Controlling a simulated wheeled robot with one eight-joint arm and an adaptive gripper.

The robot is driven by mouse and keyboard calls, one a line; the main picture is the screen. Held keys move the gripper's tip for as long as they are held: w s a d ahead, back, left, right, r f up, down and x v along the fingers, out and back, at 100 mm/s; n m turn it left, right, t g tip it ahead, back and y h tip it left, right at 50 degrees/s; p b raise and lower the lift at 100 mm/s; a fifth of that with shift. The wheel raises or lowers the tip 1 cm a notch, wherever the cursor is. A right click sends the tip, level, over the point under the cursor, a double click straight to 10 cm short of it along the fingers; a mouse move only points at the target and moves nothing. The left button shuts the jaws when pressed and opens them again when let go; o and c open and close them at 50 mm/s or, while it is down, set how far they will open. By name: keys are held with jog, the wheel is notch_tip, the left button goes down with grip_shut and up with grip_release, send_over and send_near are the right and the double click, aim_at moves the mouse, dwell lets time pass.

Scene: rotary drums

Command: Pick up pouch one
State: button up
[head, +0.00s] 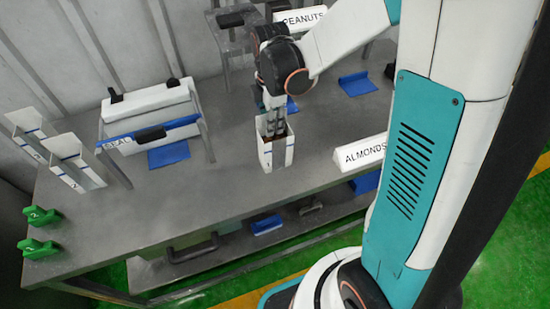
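A white open-topped pouch (277,152) stands upright near the middle of the grey table. My gripper (275,128) points down at this pouch, with its fingertips at or inside the open top. The view is too small to tell whether the fingers are open or shut, or whether they touch the pouch wall. Brown contents seem to show inside the top. Two more white pouches stand at the left, a rear one (30,138) and a front one (75,162), with blue bands and small marks. I cannot read a number on the middle pouch.
A white sealer-like machine (150,108) stands behind the front left pouch. Two green clips (40,230) lie at the table's left edge. A rack labelled ALMONDS (362,153) is right of the middle pouch; a PEANUTS sign (300,18) is behind. The front tabletop (180,215) is clear.

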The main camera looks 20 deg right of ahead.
jog(key=shift+f, duration=0.5)
grip_shut()
jog(key=shift+r, duration=0.1)
